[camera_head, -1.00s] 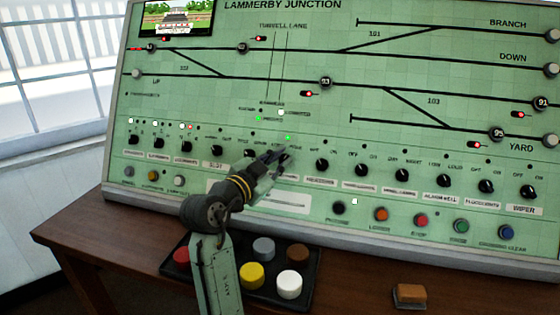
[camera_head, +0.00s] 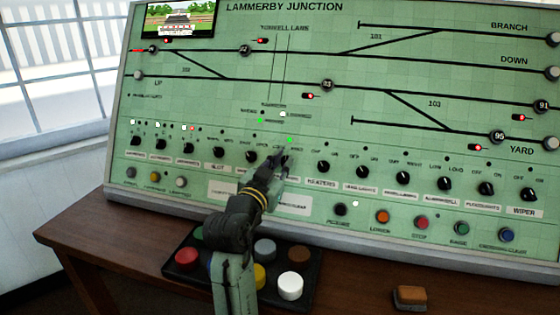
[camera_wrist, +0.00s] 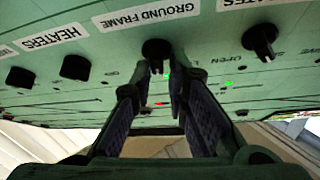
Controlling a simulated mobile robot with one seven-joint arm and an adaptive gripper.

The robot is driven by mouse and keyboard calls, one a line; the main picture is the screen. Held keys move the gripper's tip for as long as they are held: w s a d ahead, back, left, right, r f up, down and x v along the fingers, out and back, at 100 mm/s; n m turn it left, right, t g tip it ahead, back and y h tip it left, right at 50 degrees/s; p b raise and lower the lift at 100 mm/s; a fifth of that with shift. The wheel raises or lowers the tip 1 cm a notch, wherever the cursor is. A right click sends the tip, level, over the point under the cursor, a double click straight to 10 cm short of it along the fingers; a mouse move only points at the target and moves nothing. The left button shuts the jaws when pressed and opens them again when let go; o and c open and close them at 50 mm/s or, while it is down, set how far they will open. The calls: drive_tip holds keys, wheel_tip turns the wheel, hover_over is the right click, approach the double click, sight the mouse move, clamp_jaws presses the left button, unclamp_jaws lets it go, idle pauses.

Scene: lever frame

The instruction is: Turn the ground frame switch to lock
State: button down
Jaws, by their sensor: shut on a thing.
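The ground frame switch (camera_wrist: 157,48) is a black rotary knob beside its white GROUND FRAME label (camera_wrist: 150,17) in the wrist view. My gripper (camera_wrist: 160,76) has one finger on each side of it, closed on the knob. In the head view my gripper (camera_head: 277,160) reaches the lower middle of the green panel (camera_head: 230,110) and hides most of the knob. The knob's exact pointing and its position words cannot be read. A green lamp (camera_head: 290,140) is lit just above the gripper.
Other black knobs flank the switch closely, such as the heaters knob (camera_head: 323,166) to its right. Coloured push buttons line the panel's lower edge. A black tray (camera_head: 312,268) with several coloured caps and a brown block (camera_head: 410,297) are on the desk (camera_head: 120,240).

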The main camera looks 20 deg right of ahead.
drive_tip(key=n+t+y+p, duration=0.1)
drive_tip(key=n, duration=0.1)
drive_tip(key=n+y+p, duration=0.1)
drive_tip(key=n+p, duration=0.1)
drive_tip(key=n, duration=0.1)
drive_tip(key=d+n+t+y+p, duration=0.1)
drive_tip(key=n, duration=0.1)
drive_tip(key=shift+s+r+n+t+y+p, duration=0.25)
drive_tip(key=shift+r+n+t+y+p, duration=0.05)
drive_tip(key=shift+n+y, duration=0.1)
drive_tip(key=shift+d+n+t+y+p, duration=0.1)
drive_tip(key=shift+n+t+y+p, duration=0.1)
drive_tip(key=shift+n+y+p, duration=0.9)
drive_tip(key=shift+n+t+y+p, duration=0.25)
drive_tip(key=shift+n+y, duration=0.25)
drive_tip(key=shift+n, duration=1.2)
drive_tip(key=c, duration=1.7)
unclamp_jaws()
drive_tip(key=shift+d+f, duration=0.1)
drive_tip(key=shift+w, duration=0.1)
drive_tip(key=shift+a+f, duration=0.15)
drive_tip(key=shift+a, duration=0.15)
